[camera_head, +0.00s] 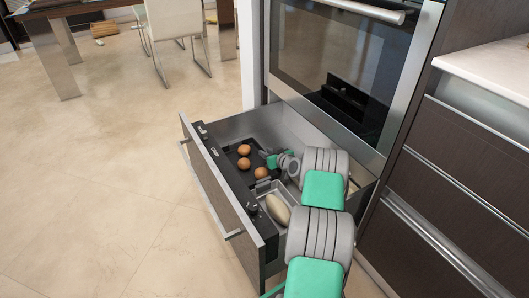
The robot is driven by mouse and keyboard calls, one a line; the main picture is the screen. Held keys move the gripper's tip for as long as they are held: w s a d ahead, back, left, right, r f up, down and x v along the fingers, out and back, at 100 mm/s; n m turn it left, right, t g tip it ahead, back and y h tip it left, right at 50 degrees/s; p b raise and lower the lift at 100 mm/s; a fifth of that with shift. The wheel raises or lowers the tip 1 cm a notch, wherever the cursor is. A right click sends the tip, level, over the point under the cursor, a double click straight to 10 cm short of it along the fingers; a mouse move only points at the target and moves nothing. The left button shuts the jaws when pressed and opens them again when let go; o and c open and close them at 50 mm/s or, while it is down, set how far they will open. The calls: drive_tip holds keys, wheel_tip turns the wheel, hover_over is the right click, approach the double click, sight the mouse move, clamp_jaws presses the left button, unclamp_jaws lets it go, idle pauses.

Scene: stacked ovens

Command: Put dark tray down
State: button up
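The dark tray (231,160) is inside the open drawer (228,196) below the oven. It carries brown egg-like items (244,150). My arm reaches into the drawer from the lower right. My gripper (268,159) is at the right side of the dark tray, close to its edge. The fingers are small and partly hidden by my wrist, so I cannot tell whether they grip the tray's rim. The tray looks low in the drawer and roughly level; whether it rests on the drawer floor is not clear.
A grey metal pan (262,187) with a pale loaf (278,209) sits at the near end of the drawer. The oven (335,60) is above, its door shut. Closed dark drawers (460,190) stand at right. Open tiled floor (100,190) lies left; a chair (175,25) is behind.

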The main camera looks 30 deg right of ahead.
drive_tip(key=p+v, duration=0.3)
drive_tip(key=v, duration=0.7)
drive_tip(key=shift+w+d+r, duration=0.1)
drive_tip(key=shift+s, duration=0.3)
